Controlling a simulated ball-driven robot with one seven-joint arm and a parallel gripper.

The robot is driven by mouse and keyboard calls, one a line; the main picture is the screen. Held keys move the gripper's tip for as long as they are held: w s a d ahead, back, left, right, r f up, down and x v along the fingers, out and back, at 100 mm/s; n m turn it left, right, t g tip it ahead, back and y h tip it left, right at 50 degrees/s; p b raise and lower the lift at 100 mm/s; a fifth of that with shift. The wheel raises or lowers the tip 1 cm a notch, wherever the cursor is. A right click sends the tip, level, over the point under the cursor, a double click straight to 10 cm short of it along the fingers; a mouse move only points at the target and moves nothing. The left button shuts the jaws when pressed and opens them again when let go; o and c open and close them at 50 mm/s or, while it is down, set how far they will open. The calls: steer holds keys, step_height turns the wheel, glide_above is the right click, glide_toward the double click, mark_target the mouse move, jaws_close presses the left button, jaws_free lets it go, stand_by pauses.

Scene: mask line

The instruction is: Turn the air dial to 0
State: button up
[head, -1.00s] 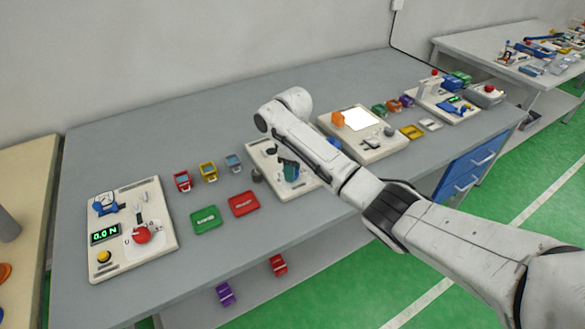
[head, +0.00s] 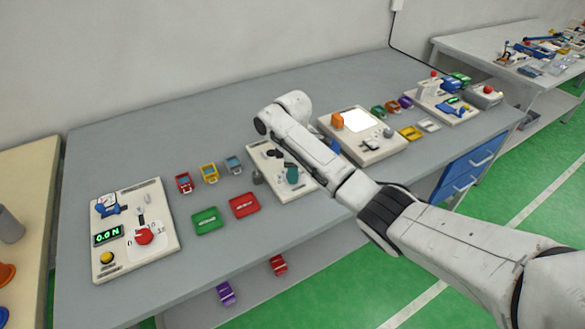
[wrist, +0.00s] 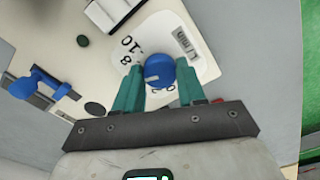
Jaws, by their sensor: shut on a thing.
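The air dial is a round blue knob (wrist: 160,72) with a white mark on it, set on a white plate (wrist: 205,65) with black numbers and an "l/min" label. In the wrist view, my gripper (wrist: 158,86) has its teal fingers on either side of the knob and is shut on it. The numbers 8 and 10 show to the left of the knob; other numbers are partly hidden by the fingers. In the head view, a teal part of my gripper (head: 292,174) shows over the middle board (head: 261,152), and my arm hides the dial.
A blue fitting (wrist: 40,84) sits on the same board. Left of it on the bench are a green tray (head: 207,221), a red tray (head: 243,205), small coloured blocks and a board with a red dial (head: 144,236). Another board (head: 385,148) stands to the right.

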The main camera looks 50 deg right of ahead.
steer(key=n+p, duration=0.1)
steer(key=n, duration=0.3)
steer(key=shift+n, duration=0.3)
steer(key=n, duration=0.4)
steer(key=shift+n, duration=0.3)
steer(key=n, duration=0.4)
steer(key=shift+n+p, duration=0.3)
steer(key=n, duration=0.4)
steer(key=shift+n, duration=0.7)
steer(key=o, duration=1.1)
steer(key=shift+c, duration=0.2)
steer(key=shift+r, duration=0.15)
step_height(320, 180, up, 10)
steer(key=b, duration=0.1)
steer(key=shift+r, duration=0.25)
